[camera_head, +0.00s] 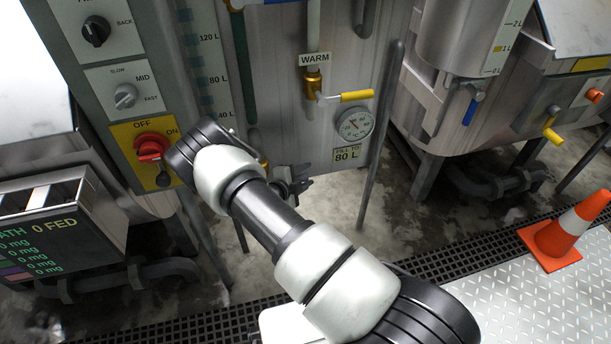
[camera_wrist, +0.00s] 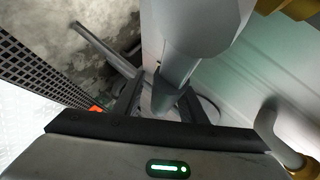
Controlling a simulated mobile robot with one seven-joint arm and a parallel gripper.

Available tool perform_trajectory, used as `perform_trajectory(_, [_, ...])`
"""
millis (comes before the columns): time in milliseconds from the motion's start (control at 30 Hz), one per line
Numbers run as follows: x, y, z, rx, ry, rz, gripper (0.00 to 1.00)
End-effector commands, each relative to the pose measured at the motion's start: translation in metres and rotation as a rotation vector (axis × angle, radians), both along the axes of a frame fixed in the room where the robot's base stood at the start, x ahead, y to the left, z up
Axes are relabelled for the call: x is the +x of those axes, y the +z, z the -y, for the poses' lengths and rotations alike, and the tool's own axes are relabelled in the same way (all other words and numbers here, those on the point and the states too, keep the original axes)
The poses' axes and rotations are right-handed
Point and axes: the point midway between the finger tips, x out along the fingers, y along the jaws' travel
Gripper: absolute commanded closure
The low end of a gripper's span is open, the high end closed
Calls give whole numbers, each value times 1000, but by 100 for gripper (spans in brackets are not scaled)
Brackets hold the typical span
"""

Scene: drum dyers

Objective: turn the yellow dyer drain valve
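My gripper (camera_head: 296,186) is low in front of the middle steel dyer (camera_head: 285,110), partly hidden by my arm in the head view. In the wrist view its two dark fingers (camera_wrist: 160,104) stand apart, with the tip of a thick grey part (camera_wrist: 190,45) between or just beyond them. I cannot tell whether they touch it, or whether it is the drain valve. No drain valve can be made out clearly in the head view. A yellow-handled valve (camera_head: 357,96) sits higher on the dyer, below the WARM sign. Another yellow handle (camera_head: 553,136) is on the right-hand machine.
A control panel (camera_head: 125,95) with a red knob (camera_head: 151,148) is left of my arm. A thin post (camera_head: 381,135) stands right of my gripper. A blue-handled valve (camera_head: 472,110) and an orange cone (camera_head: 556,240) are farther right. A floor grate (camera_head: 440,268) crosses the front.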

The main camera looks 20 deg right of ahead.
Motion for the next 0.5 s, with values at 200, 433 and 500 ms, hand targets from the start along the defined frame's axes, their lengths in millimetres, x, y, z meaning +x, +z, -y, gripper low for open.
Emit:
perform_trajectory(200, [-12,12,-16,0,4,1,62])
perform_trajectory(433, [-46,35,-53,0,5,-1,62])
perform_trajectory(500, [-57,43,-64,2,4,-1,62])
